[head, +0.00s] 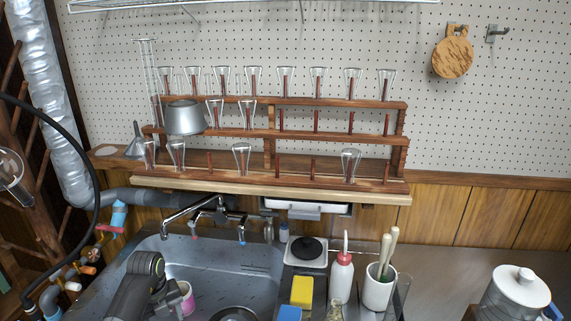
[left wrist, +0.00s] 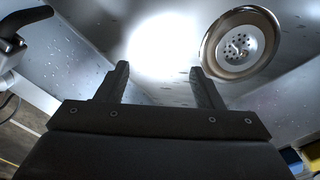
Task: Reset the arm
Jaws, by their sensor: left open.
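My left arm (head: 138,288) reaches in at the lower left of the head view, over the sink. In the left wrist view my left gripper (left wrist: 158,76) is open, with its two black fingers apart and nothing between them. It points toward the bare metal sink basin (left wrist: 150,40), with the round drain (left wrist: 240,45) beyond the right finger. My right gripper shows in neither view.
A pink-and-white cup (head: 182,298) stands close beside my left arm. The faucet (head: 185,208) overhangs the sink. A yellow sponge (head: 302,291), red-capped bottle (head: 341,280) and utensil pot (head: 379,290) stand to its right.

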